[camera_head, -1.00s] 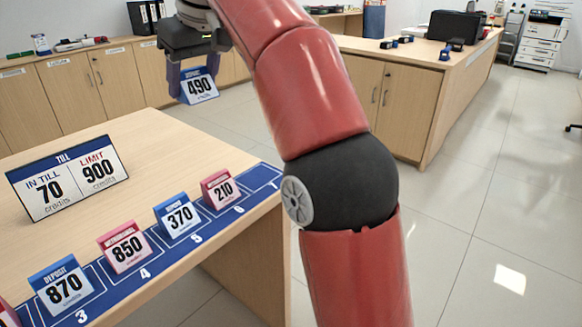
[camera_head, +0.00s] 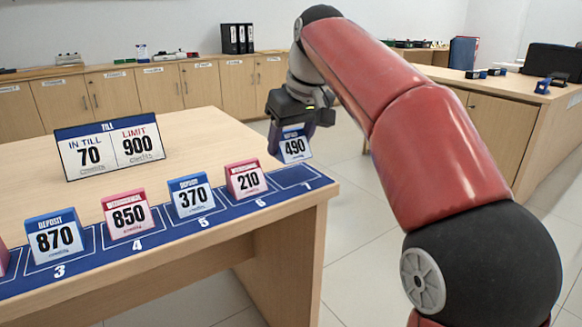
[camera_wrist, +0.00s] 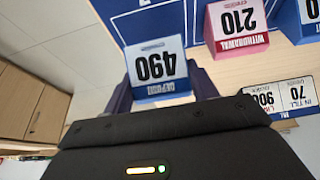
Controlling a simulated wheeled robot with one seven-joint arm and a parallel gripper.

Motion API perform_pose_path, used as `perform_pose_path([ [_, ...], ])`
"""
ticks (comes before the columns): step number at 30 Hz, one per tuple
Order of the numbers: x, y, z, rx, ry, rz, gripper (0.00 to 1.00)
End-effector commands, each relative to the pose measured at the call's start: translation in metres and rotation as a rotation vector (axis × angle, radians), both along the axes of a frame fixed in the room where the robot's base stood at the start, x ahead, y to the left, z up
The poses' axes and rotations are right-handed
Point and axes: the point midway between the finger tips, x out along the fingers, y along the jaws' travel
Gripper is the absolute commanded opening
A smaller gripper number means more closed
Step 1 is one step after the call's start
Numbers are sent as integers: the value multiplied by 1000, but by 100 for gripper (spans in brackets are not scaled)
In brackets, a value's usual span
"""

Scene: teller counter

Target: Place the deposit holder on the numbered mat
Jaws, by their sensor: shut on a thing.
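The blue deposit holder marked 490 (camera_head: 294,148) is held in my gripper (camera_head: 291,140), which is shut on it. In the head view it is above the right end of the blue numbered mat (camera_head: 220,210), near the empty space 7. In the wrist view the same holder (camera_wrist: 157,68) shows upside down between the fingers, with blue mat beyond it. Whether it touches the mat is hard to tell; it looks raised. The pink 210 holder (camera_head: 246,180) stands in space 6, left of my gripper.
The mat also bears holders 370 (camera_head: 188,196), 850 (camera_head: 127,215) and 870 (camera_head: 55,238). The till sign (camera_head: 110,146), reading 70 in till and limit 900, stands behind them. The desk's right edge is close to space 7.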

Motion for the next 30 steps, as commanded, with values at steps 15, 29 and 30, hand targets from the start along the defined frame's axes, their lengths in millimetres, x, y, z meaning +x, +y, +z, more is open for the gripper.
perform_pose_path([
  [15,0,0,-38,0,-1,1,35],
  [29,0,0,-41,0,0,0,80],
  [30,0,0,-41,0,0,0,80],
])
